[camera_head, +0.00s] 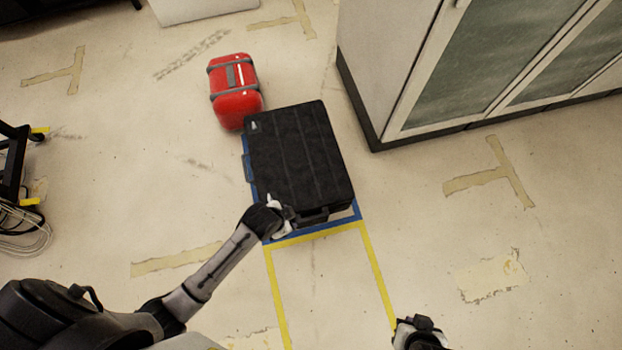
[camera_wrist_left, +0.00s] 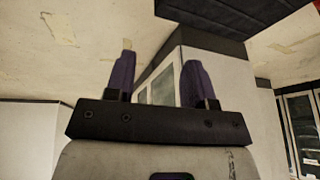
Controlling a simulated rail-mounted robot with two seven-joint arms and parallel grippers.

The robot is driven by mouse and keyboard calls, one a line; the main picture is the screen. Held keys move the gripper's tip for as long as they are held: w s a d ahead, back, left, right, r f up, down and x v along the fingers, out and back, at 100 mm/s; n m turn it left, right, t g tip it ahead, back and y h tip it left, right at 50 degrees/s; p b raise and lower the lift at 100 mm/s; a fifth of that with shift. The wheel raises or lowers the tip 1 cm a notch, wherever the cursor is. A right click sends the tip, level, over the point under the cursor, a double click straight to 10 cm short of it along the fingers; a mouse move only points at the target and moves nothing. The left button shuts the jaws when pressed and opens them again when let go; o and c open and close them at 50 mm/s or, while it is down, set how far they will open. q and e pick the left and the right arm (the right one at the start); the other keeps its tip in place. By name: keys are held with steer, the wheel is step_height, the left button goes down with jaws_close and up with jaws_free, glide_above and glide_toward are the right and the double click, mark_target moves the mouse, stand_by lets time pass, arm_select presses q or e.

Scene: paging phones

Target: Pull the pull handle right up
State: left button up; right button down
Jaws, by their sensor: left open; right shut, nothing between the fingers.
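A large black ribbed case (camera_head: 300,160) lies on the floor, its front edge on blue tape. A dark handle (camera_head: 314,215) shows low on its front side; I cannot tell if it is the pull handle named. My left gripper (camera_head: 284,214) is at the case's front left corner, left of that handle, partly hidden by its own wrist. In the left wrist view its two purple fingers (camera_wrist_left: 158,78) are apart with nothing between them, and the case's dark edge (camera_wrist_left: 240,14) is above. My right gripper (camera_head: 420,326) is shut and empty at the bottom right, away from the case.
A red case (camera_head: 235,92) stands behind the black case. A white cabinet with glass doors (camera_head: 375,70) is at the upper right. A dark cart with cables (camera_head: 15,180) is at the left edge. The yellow-taped floor (camera_head: 320,285) in front is clear.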

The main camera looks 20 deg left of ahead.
mark_target(311, 218)
arm_select(q)
steer(key=w+f+m+b, duration=0.1)
steer(key=w+f+b, duration=0.2)
steer(key=f+b, duration=0.5)
steer(key=w+d+f+b, duration=0.1)
steer(key=w+f+b, duration=0.3)
steer(key=f+b, duration=0.5)
steer(key=w+d+f+m+b, duration=0.1)
steer(key=w+f+b, duration=0.2)
steer(key=f+b, duration=0.6)
steer(key=shift+w+d+f+m, duration=0.1)
steer(key=shift+w+f+m, duration=0.05)
steer(key=shift+f, duration=2.7)
steer(key=shift+w+d+f+m, duration=0.1)
steer(key=shift+f+m, duration=0.05)
steer(key=shift+f, duration=2.7)
steer(key=shift+b+x, duration=0.9)
steer(key=shift+x, duration=0.05)
steer(key=shift+w+r, duration=0.1)
jaws_close()
